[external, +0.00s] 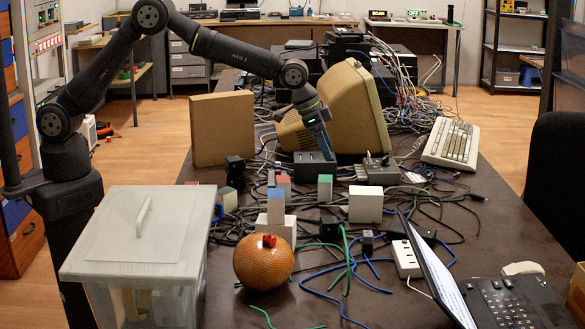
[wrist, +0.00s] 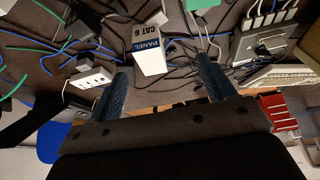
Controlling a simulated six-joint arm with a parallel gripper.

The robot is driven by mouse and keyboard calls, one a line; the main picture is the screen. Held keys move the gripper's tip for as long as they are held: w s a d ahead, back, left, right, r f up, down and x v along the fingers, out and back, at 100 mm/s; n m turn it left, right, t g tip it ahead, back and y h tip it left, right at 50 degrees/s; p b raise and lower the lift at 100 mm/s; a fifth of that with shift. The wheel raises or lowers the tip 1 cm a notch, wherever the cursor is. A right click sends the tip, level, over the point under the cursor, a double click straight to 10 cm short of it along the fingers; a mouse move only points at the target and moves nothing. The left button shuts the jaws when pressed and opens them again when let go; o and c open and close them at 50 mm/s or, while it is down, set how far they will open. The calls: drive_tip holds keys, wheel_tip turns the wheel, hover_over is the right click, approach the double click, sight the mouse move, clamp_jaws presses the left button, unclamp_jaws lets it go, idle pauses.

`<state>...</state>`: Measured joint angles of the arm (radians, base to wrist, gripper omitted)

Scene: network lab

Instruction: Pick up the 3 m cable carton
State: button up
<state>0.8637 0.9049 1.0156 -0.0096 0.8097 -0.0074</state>
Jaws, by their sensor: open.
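Several small cartons stand among the cables: a green-topped one (external: 325,189), a blue-topped one (external: 276,207), a red-topped one (external: 284,185) and a plain white one (external: 365,205). No "3 m" print is legible, so I cannot tell which is the 3 m cable carton. My gripper (external: 326,151) hangs above the table in front of the beige monitor, pointing down. In the wrist view its two fingers (wrist: 165,82) are apart and empty. A white box with a dark blue label reading "PANEL CAT 6" (wrist: 150,58) appears between and beyond them.
The beige monitor (external: 350,105) and a tan box (external: 222,129) stand close behind my gripper. A grey device (external: 375,171), a keyboard (external: 452,144), a power strip (external: 406,259) and an orange sphere (external: 263,262) surround the cartons. Loose cables cover much of the dark table.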

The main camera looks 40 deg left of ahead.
drive_tip(key=r, duration=0.1)
hover_over(325, 178)
drive_tip(key=s+a, duration=0.4)
drive_tip(key=shift+m, duration=0.3)
drive_tip(key=x, duration=1.1)
drive_tip(key=shift+w+f, duration=0.1)
drive_tip(key=shift+f, duration=0.2)
drive_tip(key=shift+a+x, duration=0.2)
drive_tip(key=shift+x, duration=2.65)
drive_tip(key=shift+f, duration=0.1)
drive_tip(key=c, duration=1.1)
